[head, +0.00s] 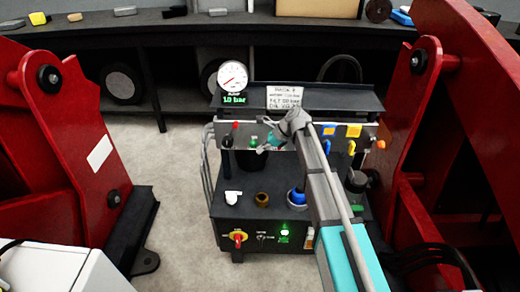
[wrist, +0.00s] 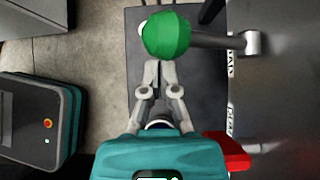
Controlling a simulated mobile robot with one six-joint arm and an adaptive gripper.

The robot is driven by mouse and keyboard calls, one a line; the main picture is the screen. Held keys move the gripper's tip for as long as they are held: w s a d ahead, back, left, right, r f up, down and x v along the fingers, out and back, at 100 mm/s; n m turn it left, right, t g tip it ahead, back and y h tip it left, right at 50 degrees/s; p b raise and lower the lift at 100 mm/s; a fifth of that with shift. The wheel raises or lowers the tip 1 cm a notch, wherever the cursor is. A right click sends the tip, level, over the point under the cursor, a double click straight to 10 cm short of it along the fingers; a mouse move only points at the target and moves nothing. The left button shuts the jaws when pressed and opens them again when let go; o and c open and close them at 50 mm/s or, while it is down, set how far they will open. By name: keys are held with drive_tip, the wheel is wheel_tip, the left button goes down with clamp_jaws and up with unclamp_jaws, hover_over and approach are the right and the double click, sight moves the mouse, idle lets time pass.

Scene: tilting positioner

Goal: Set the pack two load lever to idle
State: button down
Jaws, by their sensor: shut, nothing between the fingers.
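A lever with a green ball knob (wrist: 167,33) shows at the top of the wrist view; its grey arm runs right to a metal pivot (wrist: 252,42) on the panel. The knob also shows small in the head view (head: 254,140). My gripper (wrist: 158,68) is shut and empty, its fingertips just below the knob in the picture; I cannot tell whether they touch it. In the head view my gripper (head: 263,148) is at the panel front, beside the green knob. Lettering beside the lever is partly hidden and not readable.
A red knob (head: 235,126) stands left of the green one. Yellow and blue parts (head: 353,131) sit right. Red frames (head: 75,135) flank the pack. A red part (wrist: 228,152) lies near my gripper's right.

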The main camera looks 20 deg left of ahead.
drive_tip(key=w+d+r+p, duration=0.3)
drive_tip(key=d+r+p, duration=0.1)
drive_tip(key=d, duration=0.3)
drive_tip(key=shift+w+d+r+p, duration=0.15)
drive_tip(key=shift+w+d+p, duration=0.15)
drive_tip(key=shift+p, duration=0.05)
idle(0.6)
idle(0.5)
drive_tip(key=s+d+f+n+t+h, duration=0.1)
drive_tip(key=s+d+f+n+h, duration=0.25)
drive_tip(key=s+d+n, duration=0.75)
drive_tip(key=s+d+f+n+t+h, duration=0.15)
drive_tip(key=s+d+n+h, duration=0.3)
drive_tip(key=s+d, duration=1.25)
drive_tip(key=w+d+r+p, duration=0.1)
drive_tip(key=r+p, duration=0.7)
drive_tip(key=w+d+r+p, duration=0.2)
drive_tip(key=r+p, duration=0.6)
drive_tip(key=shift+w+d+r, duration=0.15)
drive_tip(key=shift+w+r, duration=0.05)
drive_tip(key=shift+w, duration=0.1)
